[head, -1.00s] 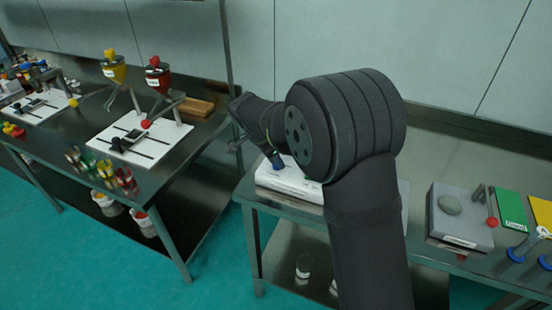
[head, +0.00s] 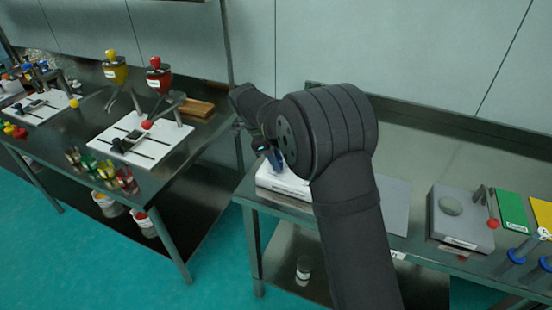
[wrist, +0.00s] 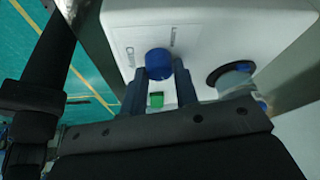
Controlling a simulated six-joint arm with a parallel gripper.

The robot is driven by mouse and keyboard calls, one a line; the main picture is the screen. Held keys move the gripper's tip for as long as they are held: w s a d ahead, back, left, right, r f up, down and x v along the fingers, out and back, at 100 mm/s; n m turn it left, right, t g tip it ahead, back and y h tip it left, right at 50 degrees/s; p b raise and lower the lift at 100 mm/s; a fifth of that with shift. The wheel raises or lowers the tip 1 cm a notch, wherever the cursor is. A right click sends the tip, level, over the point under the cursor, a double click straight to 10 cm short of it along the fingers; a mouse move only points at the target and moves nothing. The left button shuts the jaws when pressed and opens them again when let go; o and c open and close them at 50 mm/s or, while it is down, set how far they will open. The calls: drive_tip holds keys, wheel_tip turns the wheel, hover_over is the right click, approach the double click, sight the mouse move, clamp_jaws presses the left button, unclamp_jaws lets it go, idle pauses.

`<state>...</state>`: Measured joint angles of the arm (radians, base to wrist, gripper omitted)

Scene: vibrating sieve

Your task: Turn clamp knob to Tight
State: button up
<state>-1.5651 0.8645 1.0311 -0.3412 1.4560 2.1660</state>
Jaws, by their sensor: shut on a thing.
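The blue clamp knob (wrist: 159,63) is on the white machine (wrist: 190,20) in the wrist view. My gripper (wrist: 158,82) has its two dark fingers on either side of the knob and is shut on it. A green button (wrist: 156,100) shows between the fingers. In the head view the white machine (head: 284,182) stands at the left end of the right table, and my arm hides much of it and the knob.
A round fitting (wrist: 232,75) sits right of the knob. In the head view, a grey device with a red ball lever (head: 462,222) is farther right.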

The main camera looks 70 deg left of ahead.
idle(0.4)
drive_tip(key=o, duration=1)
drive_tip(key=shift+c, duration=0.2)
drive_tip(key=v, duration=1.7)
drive_tip(key=shift+r, duration=0.15)
drive_tip(key=shift+a, duration=0.1)
drive_tip(key=x, duration=1.7)
